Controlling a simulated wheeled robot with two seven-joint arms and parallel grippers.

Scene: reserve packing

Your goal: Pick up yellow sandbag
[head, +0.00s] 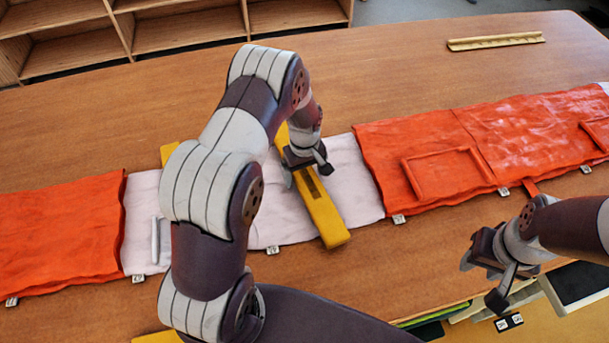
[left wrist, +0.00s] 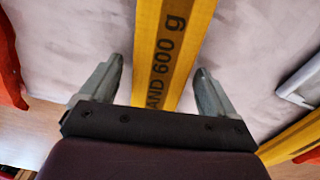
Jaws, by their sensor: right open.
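A long yellow sandbag (head: 325,215) lies across the pale middle section of the cloth. In the left wrist view the sandbag (left wrist: 172,50) shows lettering ending "AND 600 g". My left gripper (head: 308,174) is over it, and in the left wrist view its fingers (left wrist: 158,88) are open on either side of the sandbag, with gaps showing. A second yellow bar (head: 170,152) is mostly hidden behind my left arm; a yellow bar (left wrist: 300,136) also shows at the lower right of the left wrist view. My right gripper (head: 492,275) is open and empty near the table's front edge.
Orange cloth sections (head: 60,232) lie left and right (head: 440,160) of the pale section (head: 355,180). A small pale bar (head: 160,240) lies at its left. A yellow strip (head: 495,41) lies at the back right of the table (head: 400,80). Shelves (head: 190,28) stand behind.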

